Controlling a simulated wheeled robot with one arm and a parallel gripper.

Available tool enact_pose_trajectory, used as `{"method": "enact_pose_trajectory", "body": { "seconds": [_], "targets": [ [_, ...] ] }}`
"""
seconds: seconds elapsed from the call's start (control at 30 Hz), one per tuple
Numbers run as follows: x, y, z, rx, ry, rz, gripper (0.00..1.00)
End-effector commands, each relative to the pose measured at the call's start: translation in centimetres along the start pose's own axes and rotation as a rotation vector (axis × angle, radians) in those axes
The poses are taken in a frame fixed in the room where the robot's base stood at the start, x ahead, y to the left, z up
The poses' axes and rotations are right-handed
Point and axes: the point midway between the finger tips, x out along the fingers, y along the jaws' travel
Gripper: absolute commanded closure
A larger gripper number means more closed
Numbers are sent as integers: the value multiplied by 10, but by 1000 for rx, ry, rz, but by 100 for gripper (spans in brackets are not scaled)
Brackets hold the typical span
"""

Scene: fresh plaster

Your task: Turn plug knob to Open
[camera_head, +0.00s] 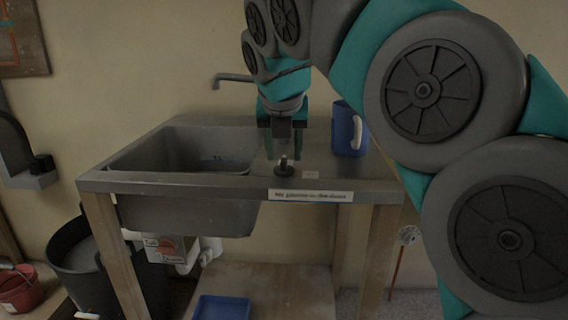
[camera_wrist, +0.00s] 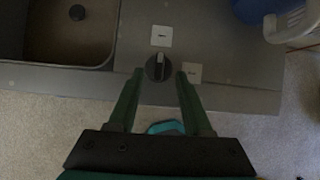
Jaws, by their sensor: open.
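The plug knob (camera_head: 284,169) is a dark round knob with a raised grip, on the metal counter right of the sink. In the wrist view the knob (camera_wrist: 158,67) has its grip bar running up and down, in line with a white label (camera_wrist: 161,36) above it. A beige label (camera_wrist: 193,72) lies to its right. Their lettering is too small to read. My gripper (camera_wrist: 160,74) is open, its two green fingertips on either side of the knob with gaps visible. In the head view my gripper (camera_head: 284,158) points down over the knob; I cannot tell the exact height.
A blue jug (camera_head: 346,130) with a pale handle stands to the right. A faucet (camera_head: 232,78) is behind. A printed strip (camera_head: 310,196) is on the counter's front edge.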

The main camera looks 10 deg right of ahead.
Motion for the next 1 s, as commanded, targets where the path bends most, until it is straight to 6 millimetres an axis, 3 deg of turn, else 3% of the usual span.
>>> {"method": "enact_pose_trajectory", "body": {
  "seconds": [0.7,1.0],
  "targets": [
    [-80,0,1,2,-5,1,50],
    [-94,0,1,0,-5,3,50]
  ]
}}
